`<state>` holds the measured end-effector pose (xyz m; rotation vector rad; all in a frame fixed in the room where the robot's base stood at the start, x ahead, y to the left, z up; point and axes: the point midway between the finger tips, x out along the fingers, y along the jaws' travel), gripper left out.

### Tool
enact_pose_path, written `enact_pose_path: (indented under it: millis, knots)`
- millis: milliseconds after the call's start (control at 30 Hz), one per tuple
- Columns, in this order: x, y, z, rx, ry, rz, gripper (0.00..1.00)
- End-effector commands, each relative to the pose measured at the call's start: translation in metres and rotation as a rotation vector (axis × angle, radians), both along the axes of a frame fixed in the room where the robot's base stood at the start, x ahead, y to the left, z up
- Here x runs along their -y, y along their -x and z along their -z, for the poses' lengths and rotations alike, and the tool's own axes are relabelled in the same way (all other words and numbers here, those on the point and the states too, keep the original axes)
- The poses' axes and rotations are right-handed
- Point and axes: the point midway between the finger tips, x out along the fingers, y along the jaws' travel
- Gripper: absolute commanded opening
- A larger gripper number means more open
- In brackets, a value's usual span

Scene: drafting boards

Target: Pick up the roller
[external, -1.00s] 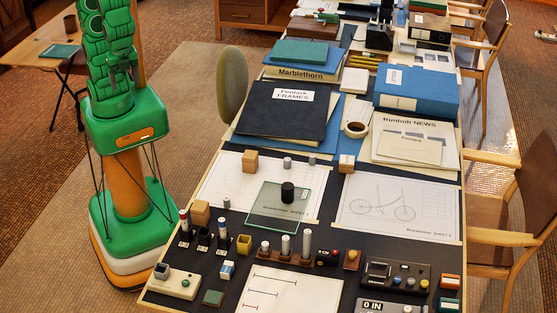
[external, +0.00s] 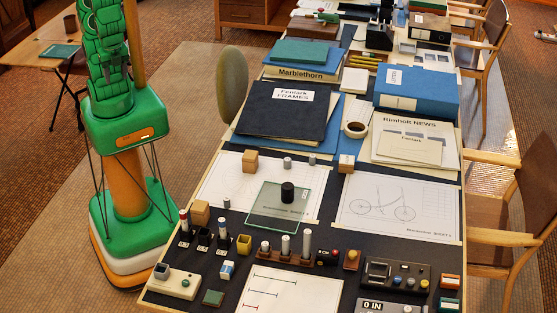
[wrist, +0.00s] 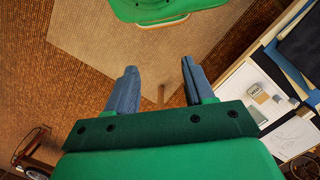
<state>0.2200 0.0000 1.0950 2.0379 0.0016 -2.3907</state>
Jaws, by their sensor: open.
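No item is clearly recognisable as the roller. Small grey cylinders, including one (external: 287,162) at the back edge of the left drawing sheet, and a black cylinder (external: 288,192) on a glass plate (external: 262,220) stand on the long table in the external view. I cannot tell whether one of these is the roller. My gripper (wrist: 159,68) shows in the wrist view with its two blue-grey fingers wide apart. It is empty, above the floor and to the left of the table.
Open floor (external: 60,215) lies around my base.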

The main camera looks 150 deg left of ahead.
Motion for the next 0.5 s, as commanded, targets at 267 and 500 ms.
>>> enact_pose_path:
  millis: [267,500]
  knots:
    - [-0.001,-0.019,0.000,0.007,-0.006,-0.087,0.53]
    - [-0.011,-0.072,0.004,0.024,-0.035,-0.340,0.53]
